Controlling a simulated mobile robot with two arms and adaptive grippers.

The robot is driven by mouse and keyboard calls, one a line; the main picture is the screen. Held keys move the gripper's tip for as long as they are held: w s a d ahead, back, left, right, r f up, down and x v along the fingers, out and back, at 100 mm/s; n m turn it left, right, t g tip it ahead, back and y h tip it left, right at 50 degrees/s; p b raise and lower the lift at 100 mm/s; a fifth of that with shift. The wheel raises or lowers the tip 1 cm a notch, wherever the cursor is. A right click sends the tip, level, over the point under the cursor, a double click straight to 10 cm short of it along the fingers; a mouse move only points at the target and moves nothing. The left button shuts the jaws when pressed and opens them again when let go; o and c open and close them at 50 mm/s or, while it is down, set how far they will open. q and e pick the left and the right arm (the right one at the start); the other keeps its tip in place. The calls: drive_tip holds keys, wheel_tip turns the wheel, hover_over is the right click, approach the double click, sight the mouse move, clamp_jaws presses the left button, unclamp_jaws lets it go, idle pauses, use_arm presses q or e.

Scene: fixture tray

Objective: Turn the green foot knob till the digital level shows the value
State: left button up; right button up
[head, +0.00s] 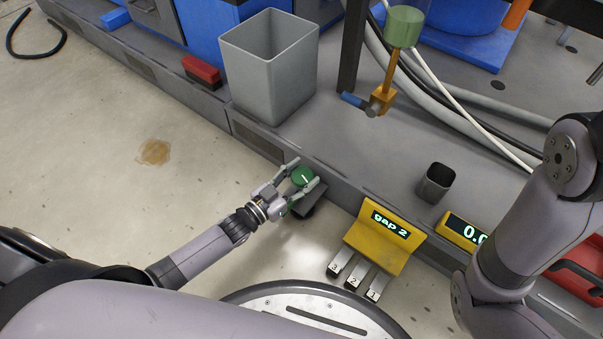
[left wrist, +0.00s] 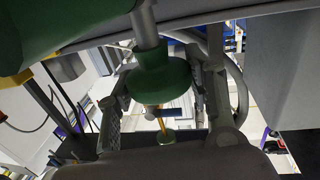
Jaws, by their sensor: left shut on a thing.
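The green foot knob (head: 302,176) sits at the lower edge of the grey machine base, above a dark foot. My left gripper (head: 307,171) has its two fingers on either side of the knob and is shut on it. In the left wrist view the green knob (left wrist: 160,82) is between the fingers, with a grey stem above it. The yellow digital level (head: 462,231) lies on the base at the right. Its display starts with "0." and the rest is hidden behind my right arm. My right gripper is out of view.
A yellow sign (head: 386,241) reads "gap 2", with numbered metal pieces (head: 355,273) before it. A brown stain (head: 154,152) marks the open floor.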

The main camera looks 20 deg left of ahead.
use_arm(q)
drive_tip(key=o, duration=1.2)
drive_tip(key=shift+s, duration=0.1)
drive_tip(key=v, duration=1.2)
idle(0.8)
